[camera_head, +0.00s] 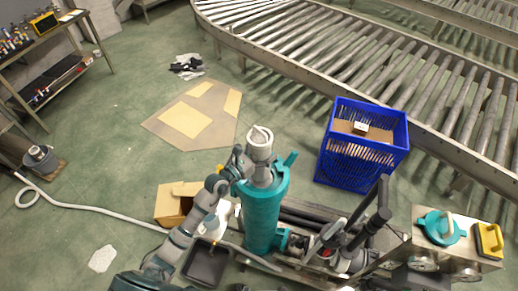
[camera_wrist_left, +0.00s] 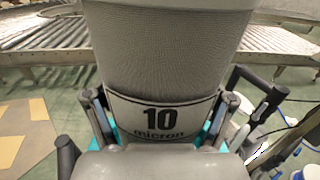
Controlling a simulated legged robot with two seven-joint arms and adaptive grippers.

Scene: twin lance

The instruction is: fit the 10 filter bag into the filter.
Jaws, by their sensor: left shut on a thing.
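The filter (camera_head: 263,222) is a tall teal cylinder standing upright at the lower centre of the head view. The 10 filter bag (camera_head: 259,142) is pale, with a ring at its top, and stands above the filter's upper end. In the left wrist view the bag (camera_wrist_left: 165,55) fills the upper middle, with a "10 micron" label. My left gripper (camera_head: 246,168) is shut on the bag, its fingers (camera_wrist_left: 160,118) on either side of the label. The bag's lower end is hidden, so I cannot tell whether it is inside the filter.
A blue crate (camera_head: 347,172) stands right of the filter, before a roller conveyor (camera_head: 400,80). A teal lid (camera_head: 441,229) lies on a metal cart at right. A cardboard box (camera_head: 170,204) and black tray (camera_head: 206,264) are at left. A black upright handle (camera_head: 383,200) rises nearby.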

